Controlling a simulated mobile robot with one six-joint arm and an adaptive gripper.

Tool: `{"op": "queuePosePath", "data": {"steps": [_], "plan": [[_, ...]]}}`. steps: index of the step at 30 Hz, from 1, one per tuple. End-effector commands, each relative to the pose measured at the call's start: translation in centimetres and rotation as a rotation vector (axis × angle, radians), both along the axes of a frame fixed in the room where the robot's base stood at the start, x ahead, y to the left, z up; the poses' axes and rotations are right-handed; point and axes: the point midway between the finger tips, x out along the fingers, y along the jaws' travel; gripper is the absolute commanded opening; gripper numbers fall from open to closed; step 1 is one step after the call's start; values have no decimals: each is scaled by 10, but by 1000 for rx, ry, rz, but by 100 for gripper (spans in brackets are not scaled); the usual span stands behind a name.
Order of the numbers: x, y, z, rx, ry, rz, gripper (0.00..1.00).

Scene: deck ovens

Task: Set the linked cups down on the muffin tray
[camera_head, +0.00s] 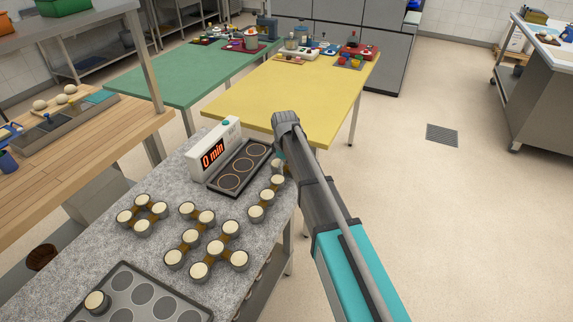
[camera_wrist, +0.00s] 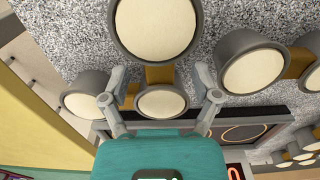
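Several pale-topped cups joined by brown links stand in groups on the grey speckled counter. One linked group (camera_head: 267,196) runs along the counter's right edge, beside and below my gripper (camera_head: 280,157), which my arm partly hides. In the wrist view, my gripper (camera_wrist: 160,80) is open and empty. Its fingers are spread on either side of a brown link (camera_wrist: 160,74) and a small cup (camera_wrist: 160,102), apparently without touching them. A larger cup (camera_wrist: 157,25) is at the link's other end. The dark muffin tray (camera_head: 178,303) with round wells lies at the lower left; one cup (camera_head: 97,302) is on it.
Other linked groups (camera_head: 190,237) stand mid-counter and to the left (camera_head: 142,215). A timer box (camera_head: 214,150) reading "0 min" and a dark three-ring plate (camera_head: 243,168) are close to my gripper. A yellow table (camera_head: 290,95) stands behind; open floor lies right.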

Motion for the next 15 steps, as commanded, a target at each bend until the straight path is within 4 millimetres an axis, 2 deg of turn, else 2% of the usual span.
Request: {"op": "queuePosePath", "data": {"steps": [1,9,12,15], "plan": [[0,0,0,0,0,0,66],[0,0,0,0,0,0,16],[0,0,0,0,0,0,0],[0,0,0,0,0,0,0]]}}
